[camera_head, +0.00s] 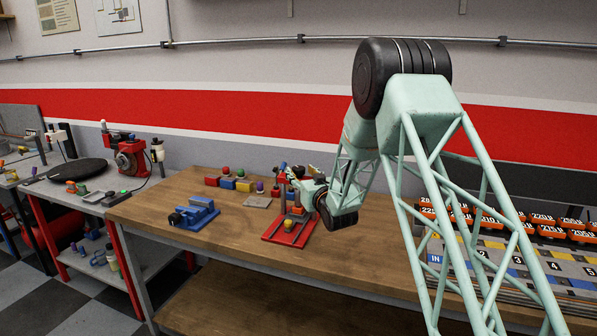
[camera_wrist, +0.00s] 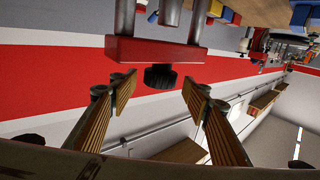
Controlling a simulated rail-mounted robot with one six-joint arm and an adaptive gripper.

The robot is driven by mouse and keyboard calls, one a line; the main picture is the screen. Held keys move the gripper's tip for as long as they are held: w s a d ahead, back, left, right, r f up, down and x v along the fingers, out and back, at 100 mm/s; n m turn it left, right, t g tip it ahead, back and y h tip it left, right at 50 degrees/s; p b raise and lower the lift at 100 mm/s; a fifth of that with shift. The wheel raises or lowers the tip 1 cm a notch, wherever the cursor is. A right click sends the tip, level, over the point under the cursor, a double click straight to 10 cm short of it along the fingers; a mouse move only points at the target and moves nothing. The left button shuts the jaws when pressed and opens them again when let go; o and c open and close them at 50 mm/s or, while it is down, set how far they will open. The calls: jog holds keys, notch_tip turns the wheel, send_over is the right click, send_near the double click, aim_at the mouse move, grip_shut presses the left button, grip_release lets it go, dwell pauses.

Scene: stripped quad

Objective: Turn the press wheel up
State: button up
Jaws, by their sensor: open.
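The red press (camera_head: 284,237) stands on the wooden bench, with a red base and upright posts. My gripper (camera_head: 291,173) is at the press's top, in front of its upper part. In the wrist view the press's red crossbar (camera_wrist: 150,50) spans the top of the picture, with two metal posts. The dark, ribbed press wheel (camera_wrist: 160,76) sticks out from the crossbar. My gripper (camera_wrist: 158,86) is open, with one finger on each side of the wheel and a visible gap to each. The wheel cannot be made out in the head view.
A blue vise (camera_head: 193,214) stands left of the press. Several coloured blocks with knobs (camera_head: 228,183) and a grey plate (camera_head: 257,202) lie behind it. Orange numbered cars (camera_head: 489,222) fill the right of the bench. The bench's front left (camera_head: 152,213) is clear.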

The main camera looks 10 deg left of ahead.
aim_at(301, 171)
jog(key=shift+x, duration=1.6)
jog(key=c, duration=0.9)
